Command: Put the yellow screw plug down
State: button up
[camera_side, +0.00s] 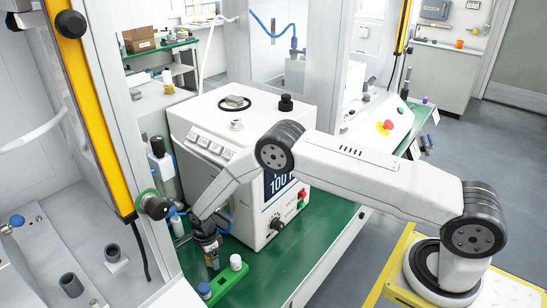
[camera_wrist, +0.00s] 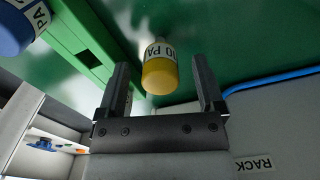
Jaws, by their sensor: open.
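The yellow screw plug (camera_wrist: 160,72) has a white label with dark print, partly readable as "0 PA". In the wrist view it is on the green bench surface, beside the green rack. My gripper (camera_wrist: 162,78) is open, with one finger to each side of the plug and visible gaps between the fingers and it. In the side view my gripper (camera_side: 211,252) is low over the bench at the front of the grey press box. The plug is hard to make out there, mostly hidden by the fingers.
The green rack (camera_wrist: 84,50) has a square hole; a blue plug (camera_wrist: 14,28) is at its left. In the side view, a white-topped plug (camera_side: 236,262) and a blue one (camera_side: 204,290) are at the rack. A blue hose (camera_wrist: 270,80) runs to the right of the gripper.

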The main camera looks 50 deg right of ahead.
grip_shut()
jog(key=shift+r, duration=0.1)
dwell(0.3)
jog(key=shift+r, duration=0.7)
jog(key=s+d+r, duration=0.2)
jog(key=s+r, duration=0.9)
jog(key=s, duration=0.3)
jog(key=shift+d+r, duration=0.15)
jog(key=shift+r, duration=0.05)
jog(key=shift+w, duration=0.1)
